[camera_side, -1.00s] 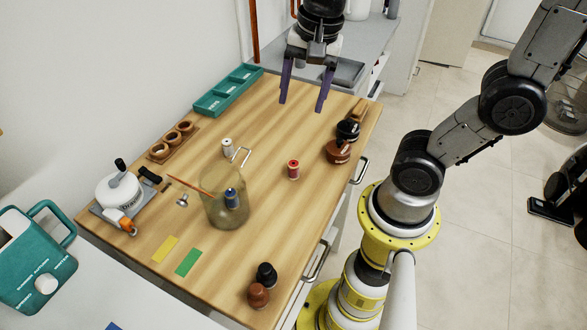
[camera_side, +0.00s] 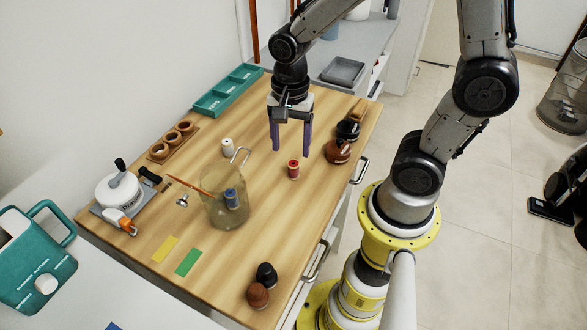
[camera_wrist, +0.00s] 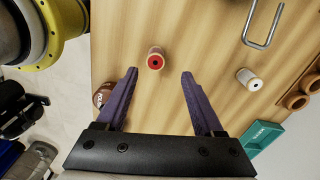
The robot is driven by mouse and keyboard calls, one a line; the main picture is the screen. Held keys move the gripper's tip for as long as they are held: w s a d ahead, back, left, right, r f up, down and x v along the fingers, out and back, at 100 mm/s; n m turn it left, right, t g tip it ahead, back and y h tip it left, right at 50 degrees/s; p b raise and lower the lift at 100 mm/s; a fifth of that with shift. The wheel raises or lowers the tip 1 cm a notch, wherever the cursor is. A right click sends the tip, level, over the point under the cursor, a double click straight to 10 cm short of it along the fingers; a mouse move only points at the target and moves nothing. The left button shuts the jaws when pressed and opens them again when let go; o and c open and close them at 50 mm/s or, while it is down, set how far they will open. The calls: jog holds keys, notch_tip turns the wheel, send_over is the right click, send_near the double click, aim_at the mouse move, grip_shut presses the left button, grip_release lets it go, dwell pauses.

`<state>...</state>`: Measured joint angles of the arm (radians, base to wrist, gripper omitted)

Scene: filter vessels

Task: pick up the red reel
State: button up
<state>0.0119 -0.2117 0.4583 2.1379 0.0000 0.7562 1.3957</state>
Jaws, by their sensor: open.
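The red reel (camera_side: 293,169) stands upright on the wooden table, near its middle right in the side view. In the wrist view the red reel (camera_wrist: 156,60) shows its red top a little beyond the fingertips, roughly centred between them. My gripper (camera_side: 290,153) is open and empty, with its purple fingers pointing down above the table. The wrist view shows both fingers of my gripper (camera_wrist: 159,72) spread wide.
A white reel (camera_side: 227,148) and a glass jar (camera_side: 222,208) holding a blue reel (camera_side: 232,199) stand to the left. A brown pot (camera_side: 338,151) and a black pot (camera_side: 348,130) stand right. A teal tray (camera_side: 228,90) lies at the back. Table around the red reel is bare.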

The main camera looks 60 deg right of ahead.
aim_at(293, 163)
jog(key=f, duration=0.2)
jog(key=s+f, duration=0.1)
jog(key=shift+a+f, duration=0.15)
jog(key=shift+f, duration=0.9)
jog(key=shift+w, duration=0.1)
grip_shut()
